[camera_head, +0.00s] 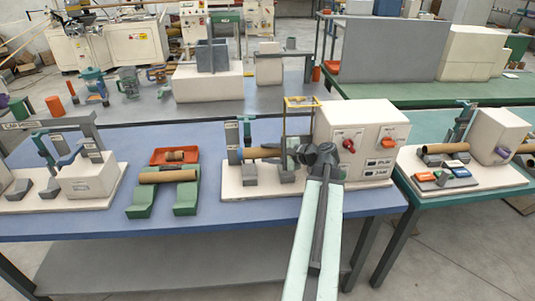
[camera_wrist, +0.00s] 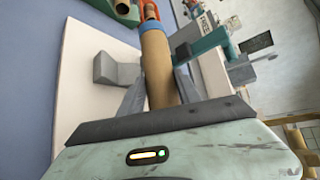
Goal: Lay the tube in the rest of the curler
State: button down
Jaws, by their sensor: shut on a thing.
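My gripper (camera_head: 318,155) is at the middle machine (camera_head: 360,125) and is shut on a brown cardboard tube (camera_head: 262,153). In the wrist view the tube (camera_wrist: 157,65) runs away from me between my fingers (camera_wrist: 158,90). The tube lies level above the machine's grey rest blocks (camera_head: 249,176), close over them; I cannot tell whether it touches. One grey block (camera_wrist: 115,70) shows beside it in the wrist view. My gripper hides the tube's near end. I cannot read which machine is labelled the curler.
A green stand (camera_head: 185,203) holds another brown tube (camera_head: 168,176), with a red tray (camera_head: 174,156) behind. A white machine (camera_head: 92,176) stands left; another (camera_head: 490,130) stands right on a separate table. A yellow frame (camera_head: 301,101) rises behind my gripper.

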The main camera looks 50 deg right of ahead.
notch_tip(320, 180, down, 8)
jog(key=b, duration=0.7)
jog(key=shift+r, duration=0.1)
jog(key=c, duration=0.8)
grip_release()
jog(key=shift+o, duration=0.2)
jog(key=p+v, duration=0.3)
jog(key=v, duration=0.5)
notch_tip(320, 180, up, 7)
jog(key=p, duration=0.7)
